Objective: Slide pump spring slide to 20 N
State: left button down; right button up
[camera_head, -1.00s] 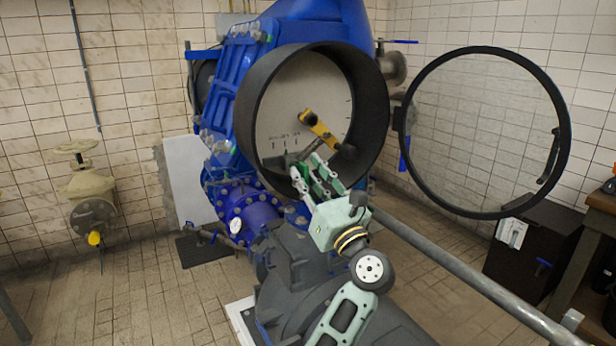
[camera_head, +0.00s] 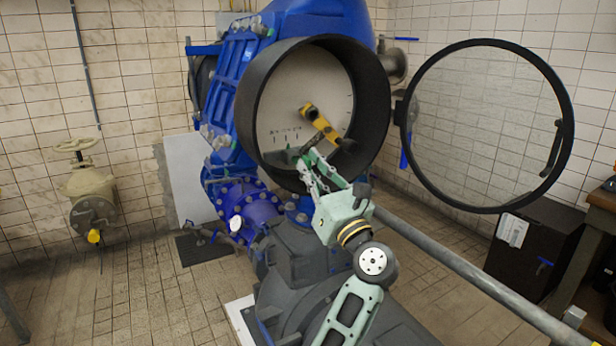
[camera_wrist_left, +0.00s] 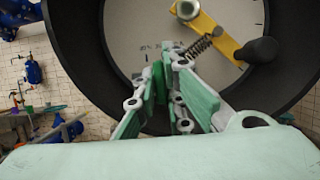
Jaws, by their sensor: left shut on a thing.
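The round dial housing (camera_head: 255,105) has a black rim and a pale scale plate (camera_head: 285,95) with small marks, too small to read. A yellow lever (camera_head: 320,122) with a black knob hangs on the plate. In the left wrist view a coil spring (camera_wrist_left: 200,47) runs from the lever down to my fingertips. My left gripper (camera_head: 308,163) reaches into the lower part of the housing. It is shut on the pump spring slide, a small dark green piece (camera_wrist_left: 158,84) mostly hidden by the fingers. The left gripper's fingertips (camera_wrist_left: 168,60) sit below the scale marks. My right gripper is not in view.
A round glass cover (camera_head: 485,125) stands swung open at the right. A grey rail (camera_head: 470,265) runs diagonally in front. Blue pipework surrounds the housing. A beige valve (camera_head: 88,190) stands by the left wall, with open tiled floor before it.

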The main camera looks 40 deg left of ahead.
pick_arm(q)
jog(key=shift+w, duration=0.2)
jog(key=c, duration=1.8)
grip_release()
jog(key=shift+c, duration=0.2)
jog(key=v, duration=1.2)
